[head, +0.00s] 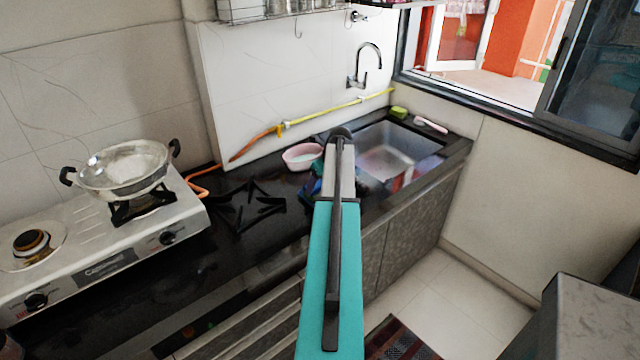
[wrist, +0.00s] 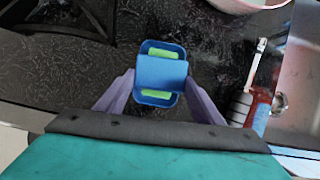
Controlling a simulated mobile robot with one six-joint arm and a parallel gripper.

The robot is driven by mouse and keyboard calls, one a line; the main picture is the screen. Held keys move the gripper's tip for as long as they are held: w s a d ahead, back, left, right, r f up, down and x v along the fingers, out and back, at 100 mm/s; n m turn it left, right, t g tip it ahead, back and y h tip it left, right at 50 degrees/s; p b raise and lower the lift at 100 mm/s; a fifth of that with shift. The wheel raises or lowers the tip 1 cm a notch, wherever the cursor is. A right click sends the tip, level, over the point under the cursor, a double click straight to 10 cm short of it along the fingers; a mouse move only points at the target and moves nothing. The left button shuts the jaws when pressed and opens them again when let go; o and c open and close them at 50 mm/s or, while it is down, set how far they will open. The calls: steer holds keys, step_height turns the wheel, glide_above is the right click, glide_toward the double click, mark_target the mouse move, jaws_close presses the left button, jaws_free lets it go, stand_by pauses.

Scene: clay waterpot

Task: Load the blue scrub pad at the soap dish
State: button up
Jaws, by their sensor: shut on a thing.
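My gripper (wrist: 160,78) is shut on the blue scrub pad (wrist: 160,73), with a purple finger at its left and right sides. The pad lies across the middle of a darker blue soap dish (wrist: 157,103), over something green (wrist: 162,53) that shows at both ends of the dish. I cannot tell whether the pad touches it or hovers just above. In the head view my arm hides the fingertips and the pad; a bit of dark blue (head: 312,188) shows beside the arm.
The black counter (wrist: 85,75) holds a pink bowl (head: 302,156) behind the arm. The sink (head: 385,160) is to the right, with a red and white item (wrist: 258,100) at its edge. A stove (head: 110,245) with a metal pan (head: 125,168) is left. A green sponge (head: 398,112) lies behind the sink.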

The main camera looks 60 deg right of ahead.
mark_target(319, 186)
steer(key=shift+f, duration=0.35)
stand_by(0.9)
steer(key=shift+r+p, duration=2.25)
steer(key=shift+r, duration=1.3)
